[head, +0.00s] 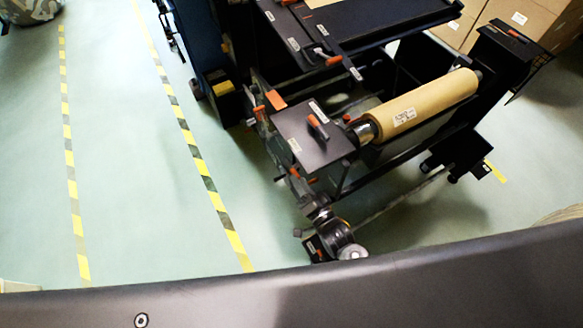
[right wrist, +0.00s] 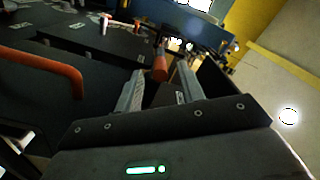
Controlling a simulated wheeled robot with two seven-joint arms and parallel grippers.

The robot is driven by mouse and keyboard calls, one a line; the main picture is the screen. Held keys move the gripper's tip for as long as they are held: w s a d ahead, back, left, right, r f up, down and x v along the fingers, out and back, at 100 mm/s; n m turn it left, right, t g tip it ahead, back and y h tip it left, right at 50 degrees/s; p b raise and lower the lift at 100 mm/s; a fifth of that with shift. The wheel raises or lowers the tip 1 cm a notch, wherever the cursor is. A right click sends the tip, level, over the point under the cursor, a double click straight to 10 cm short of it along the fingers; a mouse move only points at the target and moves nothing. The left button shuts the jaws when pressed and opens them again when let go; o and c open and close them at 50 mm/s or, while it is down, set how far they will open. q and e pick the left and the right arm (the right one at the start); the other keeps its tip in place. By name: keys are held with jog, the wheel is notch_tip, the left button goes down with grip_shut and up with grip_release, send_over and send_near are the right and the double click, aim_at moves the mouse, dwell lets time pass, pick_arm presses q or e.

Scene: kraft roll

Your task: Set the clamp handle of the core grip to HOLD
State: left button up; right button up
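The core grip (head: 362,130) is at the near end of the brown kraft roll (head: 425,103) in the head view. In the right wrist view an orange lever (right wrist: 160,67) stands upright just beyond and between the fingertips; it looks like the clamp handle, but its setting cannot be read. My right gripper (head: 308,190) is low at the near side of the machine, small and partly hidden among dark parts in the head view. In the right wrist view its two grey fingers (right wrist: 159,80) are apart, with no visible grip on the lever. My left gripper is out of view.
A black plate (head: 300,145) with an orange handle (head: 318,128) is close by; a large orange bar (right wrist: 45,65) shows left of the fingers. Cardboard boxes (head: 535,20) stand at the right. Open floor (head: 145,180) with striped tape lies left.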

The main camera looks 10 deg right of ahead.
aim_at(293, 172)
jog(key=x, duration=0.5)
jog(key=shift+w+a+p, duration=0.15)
jog(key=shift+w+p, duration=0.15)
jog(key=shift+c, duration=0.5)
